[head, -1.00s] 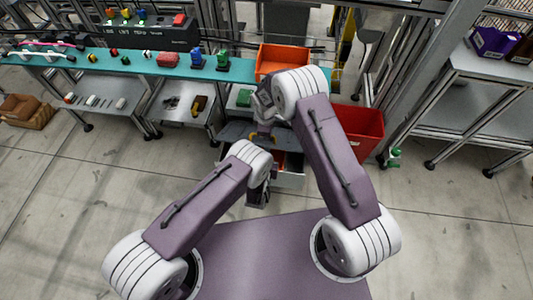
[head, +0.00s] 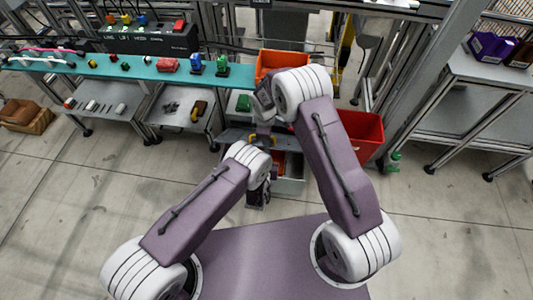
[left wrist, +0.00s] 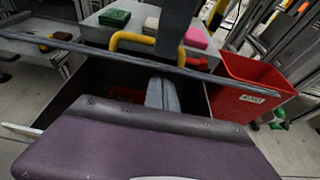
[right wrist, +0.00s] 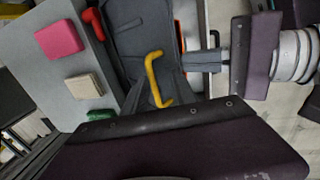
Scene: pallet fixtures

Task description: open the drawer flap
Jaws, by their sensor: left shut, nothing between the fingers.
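The drawer flap (right wrist: 138,38) is a dark grey panel with a yellow handle (right wrist: 155,78) in the right wrist view. In the left wrist view, the flap is nearly edge-on, a long grey bar (left wrist: 80,45) raised over the open-topped drawer (left wrist: 75,85), and the yellow handle (left wrist: 125,38) stands behind it. My left gripper (left wrist: 163,95) is shut and empty, its fingers over the drawer opening just below the flap's edge. My right gripper (head: 262,118) is at the handle; its fingertips are hidden in the head view, and I cannot tell whether it grips.
A red bin (head: 362,135) stands right of the drawer, and an orange bin (head: 280,64) behind it. Pink (right wrist: 58,38), beige (right wrist: 83,86) and green (right wrist: 100,115) blocks lie on the grey top beside the flap.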

